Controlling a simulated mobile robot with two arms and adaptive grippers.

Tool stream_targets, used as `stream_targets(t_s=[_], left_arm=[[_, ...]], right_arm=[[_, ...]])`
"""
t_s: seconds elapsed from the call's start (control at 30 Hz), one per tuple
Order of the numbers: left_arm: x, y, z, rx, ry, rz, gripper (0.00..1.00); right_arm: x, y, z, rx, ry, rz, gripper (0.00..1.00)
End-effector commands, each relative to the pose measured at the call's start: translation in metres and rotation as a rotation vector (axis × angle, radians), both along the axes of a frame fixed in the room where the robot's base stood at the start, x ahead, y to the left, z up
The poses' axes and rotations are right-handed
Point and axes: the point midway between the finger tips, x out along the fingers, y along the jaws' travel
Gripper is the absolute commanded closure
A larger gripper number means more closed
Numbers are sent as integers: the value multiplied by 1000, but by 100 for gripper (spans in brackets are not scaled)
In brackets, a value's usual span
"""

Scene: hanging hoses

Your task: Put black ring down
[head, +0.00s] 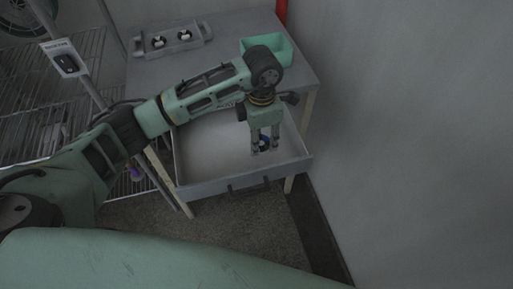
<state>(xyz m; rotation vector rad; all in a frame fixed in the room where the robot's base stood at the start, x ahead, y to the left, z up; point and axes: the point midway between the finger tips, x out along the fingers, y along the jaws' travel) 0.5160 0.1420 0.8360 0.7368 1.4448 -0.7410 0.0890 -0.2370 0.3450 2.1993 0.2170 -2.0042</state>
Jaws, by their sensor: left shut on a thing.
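My left gripper (264,148) comes in from the left and points down over the open drawer (207,154) of the grey table. It is shut on the black ring (264,144), a small dark ring between the fingertips that shows a bit of blue. The fingers hide part of the ring. I cannot tell whether the ring touches the drawer floor. The drawer floor that shows around the gripper looks bare. My right gripper is not in view.
A grey tray (157,50) with two black-and-white round parts stands on the table (228,27). A green bin (283,50) stands at its right. A wire rack (35,95) is at the left, a plain wall (410,120) at the right.

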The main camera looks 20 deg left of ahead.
Motion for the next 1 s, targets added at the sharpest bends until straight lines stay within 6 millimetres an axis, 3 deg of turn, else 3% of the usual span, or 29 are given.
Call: stream_targets(t_s=[0.23, 0.47, 0.87, 0.9, 1.0], left_arm=[[6, 11, -15, -1, 2, -1, 81], [6, 10, -48, -3, 1, -2, 81], [7, 11, -52, -1, -1, -2, 81], [7, 11, -51, -1, -1, -2, 59], [6, 11, -51, -1, -1, -2, 50]], right_arm=[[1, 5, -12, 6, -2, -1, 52], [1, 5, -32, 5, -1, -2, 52], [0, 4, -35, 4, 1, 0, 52], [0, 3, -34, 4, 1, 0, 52], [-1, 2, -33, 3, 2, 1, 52]])
